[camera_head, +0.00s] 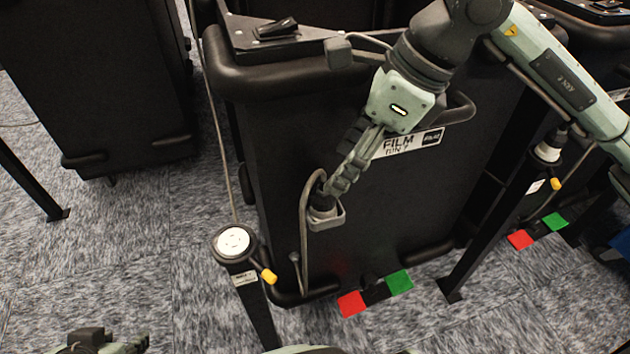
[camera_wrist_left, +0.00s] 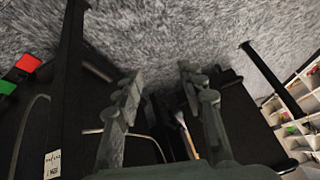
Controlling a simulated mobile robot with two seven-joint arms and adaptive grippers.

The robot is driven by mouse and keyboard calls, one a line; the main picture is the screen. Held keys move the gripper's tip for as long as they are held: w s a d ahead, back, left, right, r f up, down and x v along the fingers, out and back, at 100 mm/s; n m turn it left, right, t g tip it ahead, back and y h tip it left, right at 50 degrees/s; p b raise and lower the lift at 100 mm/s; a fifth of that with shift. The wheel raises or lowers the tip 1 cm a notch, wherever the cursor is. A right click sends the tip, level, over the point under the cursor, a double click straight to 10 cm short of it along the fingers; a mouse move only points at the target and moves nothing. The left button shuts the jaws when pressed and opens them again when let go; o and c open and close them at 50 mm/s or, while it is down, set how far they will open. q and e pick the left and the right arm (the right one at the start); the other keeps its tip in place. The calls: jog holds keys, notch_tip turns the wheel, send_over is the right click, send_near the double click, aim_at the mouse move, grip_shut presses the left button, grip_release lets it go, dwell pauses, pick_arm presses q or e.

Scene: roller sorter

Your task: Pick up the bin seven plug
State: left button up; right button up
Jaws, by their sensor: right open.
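A dark plug with a pale grey rim (camera_head: 326,217) sits low at the front of a black bin (camera_head: 300,130), with its grey cable looping down beside it. My right gripper (camera_head: 338,185) reaches down from the upper right, with its fingertips right at the top of the plug. It is open; whether the fingers touch the plug is hard to tell. My left gripper (camera_wrist_left: 163,85) is open and empty in the left wrist view, with a finger on each side. In the head view only part of it (camera_head: 103,342) shows at the bottom left edge.
A black post with a round white socket (camera_head: 233,241) and a yellow lever (camera_head: 268,276) stands left of the plug. Another post (camera_head: 548,150) with a plug in its top is at right. Red (camera_head: 352,303) and green (camera_head: 399,282) squares lie below the bin.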

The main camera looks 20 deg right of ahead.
aim_at(323, 203)
jog(key=x, duration=0.6)
jog(key=shift+s+d+f, duration=0.15)
jog(key=shift+s+f, duration=0.15)
jog(key=shift+f, duration=0.1)
jog(key=shift+w+f, duration=0.15)
jog(key=shift+f, duration=0.25)
pick_arm(q)
jog(key=shift+w+d+r+t, duration=0.35)
jog(key=shift+w+d+t, duration=0.15)
jog(key=shift+w+d, duration=0.15)
pick_arm(e)
grip_shut()
